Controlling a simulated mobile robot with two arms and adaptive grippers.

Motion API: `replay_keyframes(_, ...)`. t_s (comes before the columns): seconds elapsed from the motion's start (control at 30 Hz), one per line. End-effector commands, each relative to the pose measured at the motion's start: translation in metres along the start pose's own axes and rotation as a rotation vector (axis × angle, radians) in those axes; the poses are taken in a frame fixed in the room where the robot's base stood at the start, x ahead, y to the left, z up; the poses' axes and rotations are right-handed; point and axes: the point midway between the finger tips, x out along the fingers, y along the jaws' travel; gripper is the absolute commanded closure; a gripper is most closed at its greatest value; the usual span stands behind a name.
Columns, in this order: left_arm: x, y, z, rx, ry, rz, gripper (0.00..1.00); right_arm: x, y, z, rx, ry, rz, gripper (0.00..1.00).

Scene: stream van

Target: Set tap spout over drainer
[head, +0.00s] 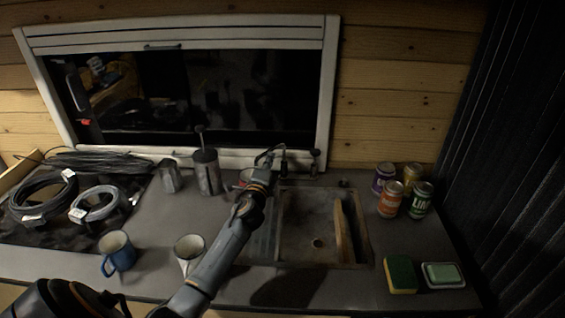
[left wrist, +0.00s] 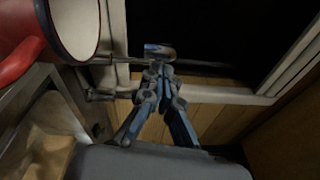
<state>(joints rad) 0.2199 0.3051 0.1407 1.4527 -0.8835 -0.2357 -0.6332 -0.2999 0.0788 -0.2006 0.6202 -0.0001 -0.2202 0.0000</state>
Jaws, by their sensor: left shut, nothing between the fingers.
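My left gripper (head: 268,157) reaches over the back left corner of the sink (head: 365,250), close to the dark tap fittings (head: 315,160) at the wall. In the left wrist view my left gripper (left wrist: 158,72) is shut and empty, with its tips by a thin metal bar (left wrist: 118,62) that looks like part of the tap. I cannot tell if they touch it. The ribbed drainer strip (head: 262,240) lies left of the basin, partly behind my arm. The spout's direction is hard to make out in the head view. My right gripper is not in view.
A wooden board (head: 343,230) leans in the basin. Several cans (head: 390,200) stand to the right, with a sponge (head: 400,274) and soap dish (head: 443,275) in front. A white mug (head: 188,250) and blue mug (head: 117,252) stand left. A red-and-white vessel (left wrist: 75,25) is near the gripper.

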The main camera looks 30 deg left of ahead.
Motion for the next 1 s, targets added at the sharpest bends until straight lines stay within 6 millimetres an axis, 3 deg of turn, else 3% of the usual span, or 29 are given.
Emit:
replay_keyframes(0.4,0.005,0.003,0.017,0.001,-0.004,0.000,1.00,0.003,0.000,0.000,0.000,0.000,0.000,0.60)
replay_keyframes(1.0,0.007,0.003,0.021,0.003,-0.011,-0.001,1.00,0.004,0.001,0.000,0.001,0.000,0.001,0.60)
